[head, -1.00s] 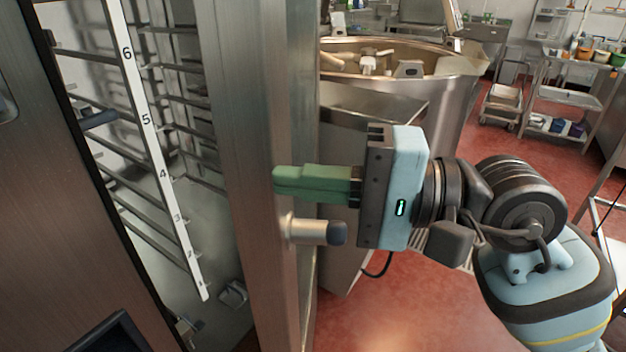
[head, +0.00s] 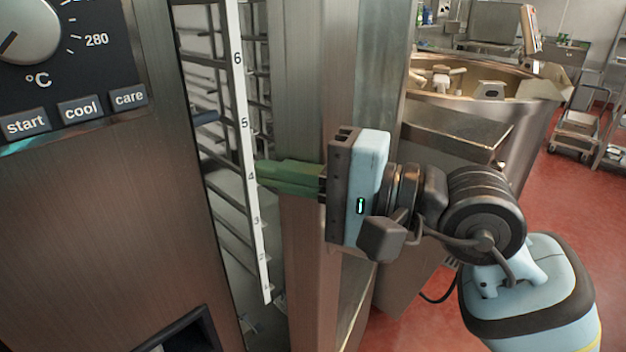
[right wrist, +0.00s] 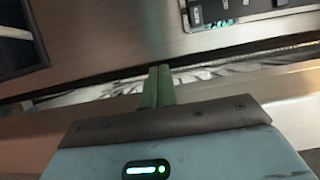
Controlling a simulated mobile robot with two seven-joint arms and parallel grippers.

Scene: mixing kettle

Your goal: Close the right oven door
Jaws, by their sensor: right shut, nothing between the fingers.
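The right oven door (head: 305,105) is a tall steel panel standing ajar. A gap with a numbered rack (head: 244,125) shows between it and the oven's front panel (head: 90,210). My right gripper (head: 260,173) is shut and empty, its green fingers lying across the door's face and pointing left towards the gap. I cannot tell whether they touch the door. In the right wrist view the shut fingers (right wrist: 155,84) point at the narrow gap, with the oven front panel (right wrist: 100,40) beyond. The door's lower part is partly hidden behind the gripper. My left gripper is not in view.
The oven's control panel with a dial (head: 28,28) is at the upper left. A large steel mixing kettle (head: 480,120) stands behind my right arm. A trolley (head: 575,132) stands at the far right. Red floor (head: 555,200) is clear at the right.

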